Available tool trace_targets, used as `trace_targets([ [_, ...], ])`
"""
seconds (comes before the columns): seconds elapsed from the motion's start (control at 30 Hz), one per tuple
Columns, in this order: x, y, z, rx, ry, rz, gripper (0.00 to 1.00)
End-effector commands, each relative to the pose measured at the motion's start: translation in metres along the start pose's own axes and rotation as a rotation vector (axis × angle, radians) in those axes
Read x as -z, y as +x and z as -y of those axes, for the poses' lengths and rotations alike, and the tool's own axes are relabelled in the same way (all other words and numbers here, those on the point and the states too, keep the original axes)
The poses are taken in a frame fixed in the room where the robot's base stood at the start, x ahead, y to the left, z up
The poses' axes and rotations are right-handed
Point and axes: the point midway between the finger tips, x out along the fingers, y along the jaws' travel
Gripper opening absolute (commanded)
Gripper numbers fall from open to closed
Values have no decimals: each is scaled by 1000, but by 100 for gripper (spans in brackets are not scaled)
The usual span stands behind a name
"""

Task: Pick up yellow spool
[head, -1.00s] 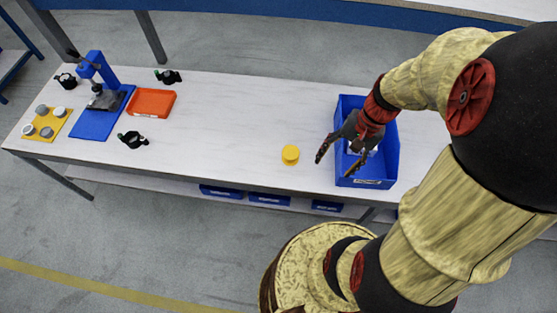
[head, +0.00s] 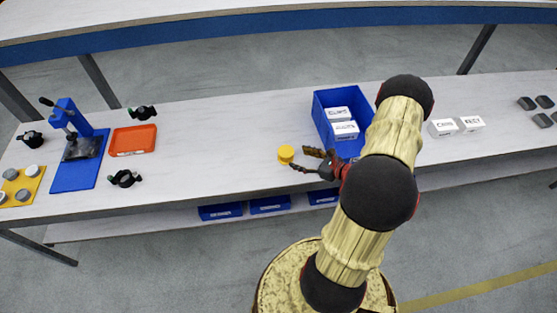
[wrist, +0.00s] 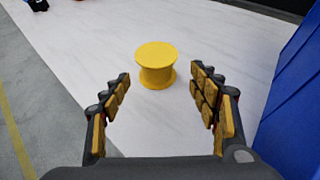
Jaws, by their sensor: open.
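The yellow spool (head: 286,154) stands upright on the white table, near its front edge and left of the blue bin. In the wrist view the spool (wrist: 156,66) is ahead of my fingertips, centred between the two fingers and apart from them. My gripper (head: 303,161) is open and empty, low over the table just right of the spool. In the wrist view the open fingers of my gripper (wrist: 160,90) show on both sides, with bare table between them.
The blue bin (head: 322,107) with white boxes stands close behind and right of my gripper; its wall (wrist: 293,95) fills the right of the wrist view. An orange tray (head: 133,140) and a blue press (head: 72,117) are at left. Table between tray and spool is clear.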

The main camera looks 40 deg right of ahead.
Motion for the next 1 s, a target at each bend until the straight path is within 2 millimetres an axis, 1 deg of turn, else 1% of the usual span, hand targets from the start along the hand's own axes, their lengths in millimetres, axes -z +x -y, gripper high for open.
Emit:
trace_targets([
  [0.07,-2,4,2,9,10,8,61],
  [0.37,-4,34,-2,3,11,10,61],
  [0.53,-8,58,-8,1,10,10,61],
  [0.6,-8,67,-8,2,10,9,61],
  [0.7,-9,76,-7,3,10,9,61],
  [1.0,-10,78,-7,5,11,9,60],
])
